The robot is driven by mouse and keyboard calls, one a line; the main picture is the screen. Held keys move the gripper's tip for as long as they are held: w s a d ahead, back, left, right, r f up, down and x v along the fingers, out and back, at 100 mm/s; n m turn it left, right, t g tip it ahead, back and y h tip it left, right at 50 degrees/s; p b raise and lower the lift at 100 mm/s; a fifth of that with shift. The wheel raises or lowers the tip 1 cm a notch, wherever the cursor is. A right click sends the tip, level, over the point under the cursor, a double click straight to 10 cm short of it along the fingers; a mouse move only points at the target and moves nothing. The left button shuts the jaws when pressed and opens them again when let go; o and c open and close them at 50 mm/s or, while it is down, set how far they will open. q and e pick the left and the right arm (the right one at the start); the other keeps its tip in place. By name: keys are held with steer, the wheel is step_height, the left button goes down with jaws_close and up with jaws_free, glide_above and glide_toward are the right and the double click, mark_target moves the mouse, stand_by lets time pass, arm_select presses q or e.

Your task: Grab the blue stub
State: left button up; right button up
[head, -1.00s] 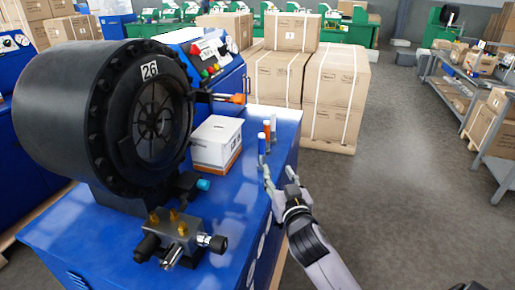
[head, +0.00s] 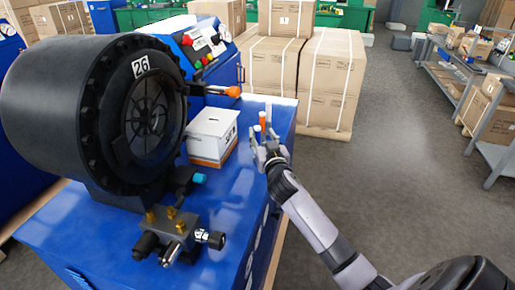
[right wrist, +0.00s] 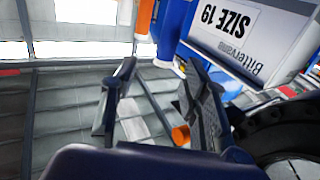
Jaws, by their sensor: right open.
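The blue stub (head: 256,131) stands at the right edge of the blue machine top, partly hidden by my right gripper (head: 264,151) in the head view. An orange stub (head: 262,120) stands just behind it, with a pale one farther back. In the right wrist view my right gripper (right wrist: 160,100) is open, with nothing between its fingers. A blue cylinder that looks like the blue stub (right wrist: 172,30) shows beyond the fingertips, beside an orange one (right wrist: 145,16). I cannot tell whether a finger touches the stub. My left gripper is not in view.
A white and orange box (head: 213,136) stands left of the stubs. The large black crimper head (head: 100,115) and brass fittings (head: 172,213) take up the left. Stacked cartons (head: 300,75) stand behind.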

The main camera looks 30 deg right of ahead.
mark_target(258, 130)
steer(key=shift+w, duration=0.25)
steer(key=shift+p+x, duration=0.6)
steer(key=shift+x, duration=1.8)
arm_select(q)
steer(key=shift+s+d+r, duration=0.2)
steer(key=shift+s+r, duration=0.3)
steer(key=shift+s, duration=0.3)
arm_select(e)
steer(key=shift+a, duration=0.15)
steer(key=shift+c, duration=0.3)
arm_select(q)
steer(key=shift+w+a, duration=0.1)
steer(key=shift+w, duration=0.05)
arm_select(e)
jaws_close()
